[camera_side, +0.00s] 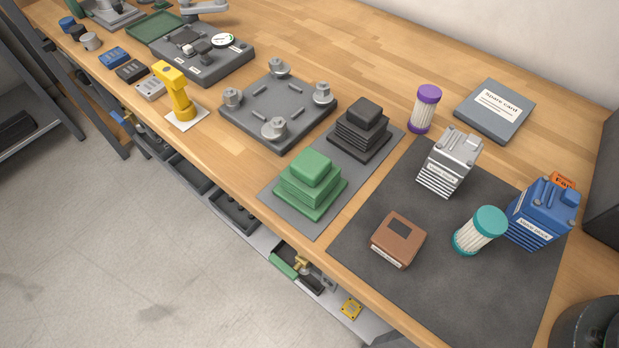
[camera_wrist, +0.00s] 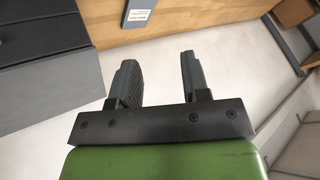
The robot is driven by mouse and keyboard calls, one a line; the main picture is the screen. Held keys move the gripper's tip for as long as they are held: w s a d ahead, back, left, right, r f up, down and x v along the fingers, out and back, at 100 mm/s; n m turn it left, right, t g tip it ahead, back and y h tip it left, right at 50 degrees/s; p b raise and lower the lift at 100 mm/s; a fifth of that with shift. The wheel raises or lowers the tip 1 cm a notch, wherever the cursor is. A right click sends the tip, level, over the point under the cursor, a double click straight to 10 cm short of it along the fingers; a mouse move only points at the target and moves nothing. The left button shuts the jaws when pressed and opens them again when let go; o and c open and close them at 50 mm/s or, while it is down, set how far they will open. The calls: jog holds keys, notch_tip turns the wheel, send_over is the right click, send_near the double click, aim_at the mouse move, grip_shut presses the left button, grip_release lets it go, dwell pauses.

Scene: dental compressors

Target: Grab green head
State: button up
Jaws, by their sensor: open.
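The green head (camera_side: 311,180) is a green stepped block with a smaller square top. In the side view it sits on a grey mat (camera_side: 283,211) near the bench's front edge, beside a similar black stepped head (camera_side: 363,125). My gripper (camera_wrist: 158,75) shows only in the wrist view. Its two dark fingers are apart, with nothing between them. The green head is not seen between or in front of the fingers, and its distance from my gripper cannot be told.
On a dark mat (camera_side: 400,302) stand a grey finned block (camera_side: 449,165), a blue one (camera_side: 541,215), a teal-capped filter (camera_side: 480,231) and a brown block (camera_side: 398,240). A grey plate with posts (camera_side: 278,110) and a yellow part (camera_side: 175,92) stand left of the heads.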

jog(key=o, duration=1.1)
jog(key=shift+c, duration=0.2)
jog(key=shift+w, duration=0.1)
